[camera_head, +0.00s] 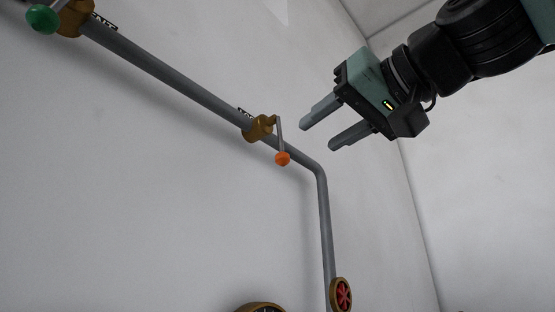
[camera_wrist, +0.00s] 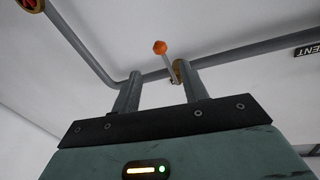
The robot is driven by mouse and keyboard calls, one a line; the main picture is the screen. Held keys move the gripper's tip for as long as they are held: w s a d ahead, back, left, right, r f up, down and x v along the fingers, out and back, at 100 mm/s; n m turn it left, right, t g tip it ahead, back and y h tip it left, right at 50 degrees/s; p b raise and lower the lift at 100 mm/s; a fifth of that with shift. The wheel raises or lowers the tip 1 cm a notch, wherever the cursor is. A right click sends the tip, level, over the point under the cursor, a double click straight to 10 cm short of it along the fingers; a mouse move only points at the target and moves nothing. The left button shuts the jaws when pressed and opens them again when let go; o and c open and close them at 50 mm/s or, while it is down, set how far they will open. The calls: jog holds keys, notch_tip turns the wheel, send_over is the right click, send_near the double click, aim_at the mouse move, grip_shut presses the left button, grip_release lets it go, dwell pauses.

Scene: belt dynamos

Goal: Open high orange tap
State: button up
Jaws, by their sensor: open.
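The orange tap is a grey lever with an orange knob (camera_head: 282,158) at its end, on a brass valve body (camera_head: 257,127) set in a grey pipe (camera_head: 175,75) along the wall. In the head view the lever hangs down from the valve. My gripper (camera_head: 316,134) is open and empty, to the right of the tap and apart from it. In the wrist view the orange knob (camera_wrist: 160,47) shows beyond the two fingers (camera_wrist: 158,82), between their tips. The brass valve body is partly hidden behind the right finger there.
A green knob (camera_head: 43,18) on another brass valve is at the upper left. The pipe bends down at the right to a red handwheel (camera_head: 341,295). Part of a round brass-rimmed thing (camera_head: 262,308) shows at the bottom edge. The space between my gripper and the tap looks clear.

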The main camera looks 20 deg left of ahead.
aim_at(280, 158)
jog(key=p+x, duration=0.6)
jog(key=x, duration=0.5)
jog(key=shift+a+r, duration=0.15)
jog(key=shift+w+a+f+p, duration=0.2)
jog(key=shift+w+a+p, duration=0.3)
jog(key=shift+a+p, duration=0.1)
grip_shut()
